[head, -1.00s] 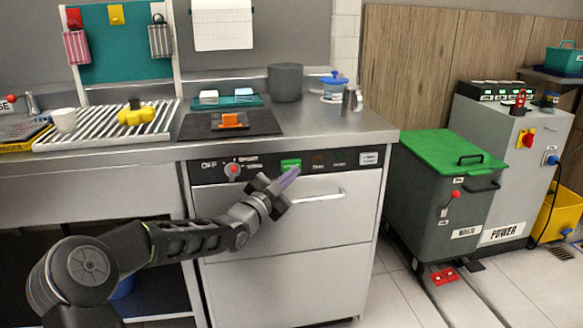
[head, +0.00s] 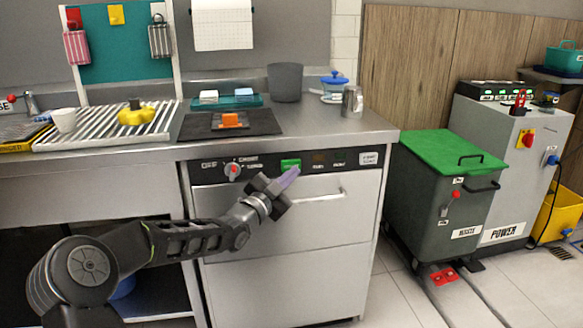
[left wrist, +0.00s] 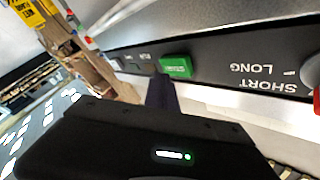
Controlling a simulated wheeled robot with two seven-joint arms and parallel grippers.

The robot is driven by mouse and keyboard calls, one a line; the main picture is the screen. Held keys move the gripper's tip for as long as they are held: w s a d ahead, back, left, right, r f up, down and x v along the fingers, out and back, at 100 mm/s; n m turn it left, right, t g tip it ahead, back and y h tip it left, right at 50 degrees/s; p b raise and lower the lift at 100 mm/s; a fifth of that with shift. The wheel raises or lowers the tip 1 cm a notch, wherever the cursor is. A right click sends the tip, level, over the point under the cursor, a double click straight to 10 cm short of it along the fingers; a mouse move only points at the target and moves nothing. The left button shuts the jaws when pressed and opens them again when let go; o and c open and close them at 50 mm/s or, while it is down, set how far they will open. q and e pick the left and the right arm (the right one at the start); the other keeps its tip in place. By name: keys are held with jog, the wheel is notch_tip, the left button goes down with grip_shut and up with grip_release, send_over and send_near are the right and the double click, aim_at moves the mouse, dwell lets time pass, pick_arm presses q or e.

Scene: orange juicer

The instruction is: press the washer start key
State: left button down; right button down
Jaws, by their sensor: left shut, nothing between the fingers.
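The washer (head: 290,260) is a steel front-loading unit under the counter with a black control strip. The green start key (head: 290,163) sits on that strip, right of the red-and-white dial (head: 232,170). The key also shows in the left wrist view (left wrist: 177,66). My left gripper (head: 289,178) is shut and empty, its purple-grey fingertips just below and in front of the key. In the left wrist view the fingers (left wrist: 162,92) end close to the key's lower edge; I cannot tell whether they touch it. My right gripper is not in view.
The washer's door handle (head: 320,195) sticks out just right of and below my left gripper. The counter above holds a dark mat (head: 262,122) with an orange block, a grey pot (head: 285,82) and a metal shaker (head: 352,101). A green-lidded bin (head: 445,190) stands at the right.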

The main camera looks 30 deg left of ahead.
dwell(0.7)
pick_arm(q)
jog(key=shift+w+a, duration=0.25)
jog(key=shift+w, duration=0.05)
jog(key=shift+w+a, duration=0.35)
jog(key=shift+w, duration=0.05)
dwell(0.8)
jog(key=shift+s+d+b, duration=0.55)
jog(key=shift+s+b, duration=0.2)
